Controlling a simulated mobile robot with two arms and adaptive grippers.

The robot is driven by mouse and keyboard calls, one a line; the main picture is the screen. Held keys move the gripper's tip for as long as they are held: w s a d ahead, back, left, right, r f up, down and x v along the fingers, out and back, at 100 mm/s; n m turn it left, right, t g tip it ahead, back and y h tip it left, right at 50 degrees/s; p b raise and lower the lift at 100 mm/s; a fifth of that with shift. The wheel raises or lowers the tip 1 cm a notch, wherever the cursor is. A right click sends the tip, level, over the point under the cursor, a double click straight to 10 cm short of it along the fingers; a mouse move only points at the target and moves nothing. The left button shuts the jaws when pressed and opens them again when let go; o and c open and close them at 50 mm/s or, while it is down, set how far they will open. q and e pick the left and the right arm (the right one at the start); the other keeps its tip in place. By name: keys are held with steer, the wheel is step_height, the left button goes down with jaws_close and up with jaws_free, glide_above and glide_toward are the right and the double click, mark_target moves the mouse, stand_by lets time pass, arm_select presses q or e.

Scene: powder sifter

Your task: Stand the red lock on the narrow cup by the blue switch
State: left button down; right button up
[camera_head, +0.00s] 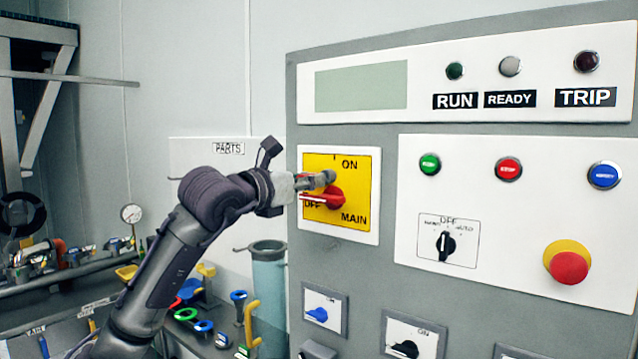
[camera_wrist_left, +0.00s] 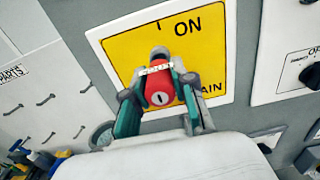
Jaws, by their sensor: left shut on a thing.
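My left gripper (camera_head: 318,181) reaches in front of the yellow main switch plate (camera_head: 341,220). In the left wrist view its teal fingers (camera_wrist_left: 158,92) are shut on the red lock (camera_wrist_left: 161,92), whose keyhole faces the camera. A pale label crosses the lock's upper part. A red part also shows at the fingertips in the head view; I cannot tell there how much is lock and how much is switch handle. The blue switch (camera_head: 317,314) is on a small white plate low on the panel. A tall, narrow, grey-blue open cylinder (camera_head: 269,285) stands left of it, apparently the narrow cup.
The grey panel (camera_head: 420,270) fills the right side, with a protruding red emergency button (camera_head: 570,267). Small blue, green and yellow items (camera_head: 204,326) lie on the bench left of the cylinder. A white parts board (camera_head: 190,152) is on the wall behind my arm.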

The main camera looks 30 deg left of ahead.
arm_select(q)
steer(key=shift+s, duration=0.25)
steer(key=shift+s+a+b, duration=0.1)
steer(key=shift+s+b, duration=0.8)
steer(key=shift+s, duration=0.6)
steer(key=shift+w, duration=0.1)
